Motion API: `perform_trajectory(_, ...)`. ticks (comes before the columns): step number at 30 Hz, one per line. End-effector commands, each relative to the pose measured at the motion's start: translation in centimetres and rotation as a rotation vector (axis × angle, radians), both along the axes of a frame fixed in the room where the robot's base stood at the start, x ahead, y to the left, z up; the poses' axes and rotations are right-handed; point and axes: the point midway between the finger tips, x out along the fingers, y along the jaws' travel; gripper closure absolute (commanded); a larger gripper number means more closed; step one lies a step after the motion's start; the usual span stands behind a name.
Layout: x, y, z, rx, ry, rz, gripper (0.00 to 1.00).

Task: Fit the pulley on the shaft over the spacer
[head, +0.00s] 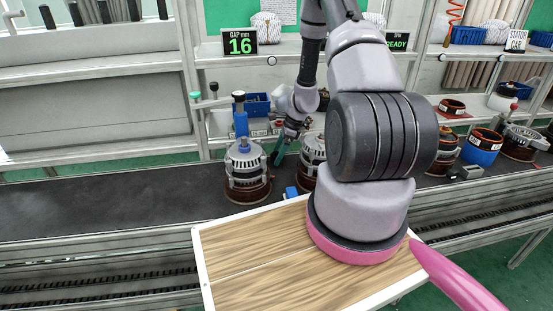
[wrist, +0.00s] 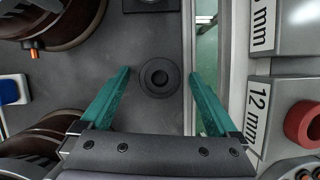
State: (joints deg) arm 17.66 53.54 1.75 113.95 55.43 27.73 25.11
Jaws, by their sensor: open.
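A small dark round piece (wrist: 159,77) with a centre hole lies on the grey surface in the wrist view. I cannot tell whether it is the pulley or a spacer. My gripper (wrist: 160,73) is open, its teal fingers left and right of the piece with clear space on both sides; nothing is held. A second alternator (head: 312,158) is partly hidden by my arm. No shaft with a spacer on it shows clearly.
Grey blocks marked mm, one reading 12 mm (wrist: 258,104), stand right of the gripper, with a red ring (wrist: 305,124). Dark round housings (wrist: 58,22) crowd the left. A display (head: 240,42) reads gap 16 mm. The belt (head: 100,205) is clear at left.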

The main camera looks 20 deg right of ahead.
Motion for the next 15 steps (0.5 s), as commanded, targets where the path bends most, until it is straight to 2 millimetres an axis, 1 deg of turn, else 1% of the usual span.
perform_trajectory(5, 0.02, -0.01, -0.04, 0.000, 0.000, 0.000, 0.05)
perform_trajectory(6, 0.01, -0.01, -0.04, 0.000, 0.000, 0.000, 0.12)
perform_trajectory(8, 0.01, -0.01, -0.03, 0.000, 0.000, 0.000, 0.35)
perform_trajectory(9, 0.01, -0.01, -0.03, 0.000, 0.000, 0.000, 0.51)
perform_trajectory(11, 0.00, -0.02, -0.02, 0.000, 0.000, 0.000, 0.74)
perform_trajectory(12, 0.00, -0.02, -0.02, 0.000, 0.000, 0.000, 0.89)
perform_trajectory(13, 0.01, -0.01, -0.01, 0.000, 0.000, 0.000, 1.00)
perform_trajectory(15, 0.03, -0.01, 0.01, 0.000, -0.001, 0.000, 1.00)
